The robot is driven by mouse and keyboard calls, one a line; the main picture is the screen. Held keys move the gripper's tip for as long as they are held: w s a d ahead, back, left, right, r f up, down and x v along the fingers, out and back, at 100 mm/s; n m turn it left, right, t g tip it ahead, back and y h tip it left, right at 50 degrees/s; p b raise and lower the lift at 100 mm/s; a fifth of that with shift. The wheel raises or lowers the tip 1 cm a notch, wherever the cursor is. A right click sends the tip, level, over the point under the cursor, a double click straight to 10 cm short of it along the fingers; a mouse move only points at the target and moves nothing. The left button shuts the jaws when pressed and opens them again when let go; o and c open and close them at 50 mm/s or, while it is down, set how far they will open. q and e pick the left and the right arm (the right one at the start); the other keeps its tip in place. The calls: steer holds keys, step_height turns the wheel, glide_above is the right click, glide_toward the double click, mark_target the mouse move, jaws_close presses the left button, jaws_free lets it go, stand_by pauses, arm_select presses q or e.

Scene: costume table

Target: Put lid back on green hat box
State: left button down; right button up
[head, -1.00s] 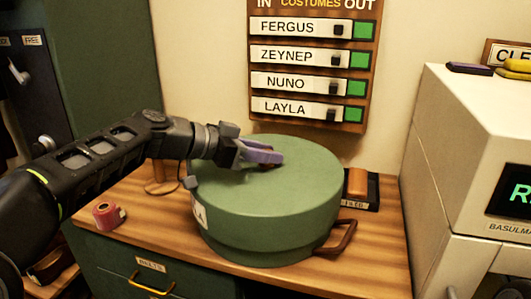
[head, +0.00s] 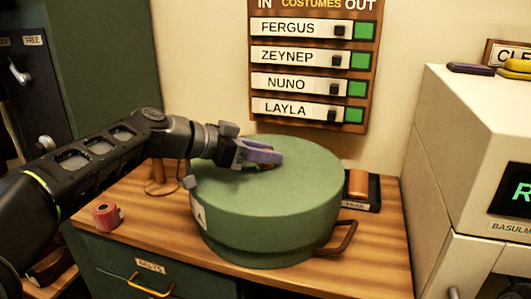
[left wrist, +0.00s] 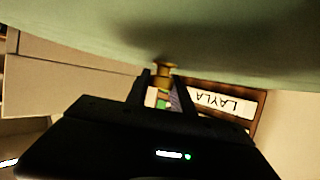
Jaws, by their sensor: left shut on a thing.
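The green hat box (head: 262,256) stands on the wooden table, with a brown handle at its right side and a partly hidden white label at its left. Its round green lid (head: 305,180) is over the box and looks about level; I cannot tell whether the rim is fully down all round. My left gripper (head: 272,158) is over the lid's middle, shut on the lid's small knob. The left wrist view shows the brass-coloured knob (left wrist: 165,68) at the fingertips, with the lid's green surface (left wrist: 240,45) across the top. My right gripper is not in view.
A dark pad with an orange-brown block (head: 358,183) is behind the box at the right. A beige machine (head: 460,140) stands at the right. A name board (head: 312,70) hangs behind.

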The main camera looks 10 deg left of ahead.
arm_select(q)
steer(key=shift+f+b, duration=0.15)
steer(key=shift+b, duration=1.05)
stand_by(1.4)
stand_by(0.3)
steer(key=c, duration=1)
jaws_free()
steer(key=shift+o, duration=0.2)
steer(key=o, duration=0.4)
steer(key=shift+o, duration=0.2)
steer(key=shift+r+p, duration=2.2)
steer(key=shift+r, duration=1.3)
